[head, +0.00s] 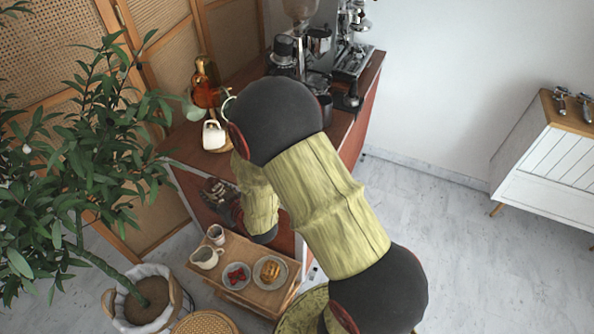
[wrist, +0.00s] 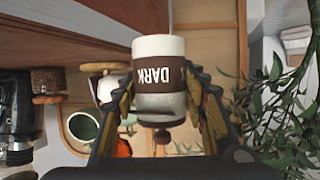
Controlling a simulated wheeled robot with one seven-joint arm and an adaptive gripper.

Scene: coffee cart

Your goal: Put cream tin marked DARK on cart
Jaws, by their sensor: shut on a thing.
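The cream tin marked DARK (wrist: 159,48) is white with a brown band and pale lettering. It appears upside down in the wrist view, where the picture itself looks inverted. My gripper (wrist: 162,88) is shut on it, one finger on each side. In the head view my gripper (head: 220,196) is beside the near end of the cart (head: 193,168); I cannot make out the tin there. The cart has a red-brown top, which seems to show at the upper left of the wrist view (wrist: 70,28). I cannot see the tin touching it.
A white mug (head: 213,135) and an amber bottle (head: 205,82) stand near the cart's left end. Coffee machines (head: 352,62) fill the back. Below, a low wooden table (head: 252,292) holds cups and plates. A leafy plant (head: 75,150) is at left.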

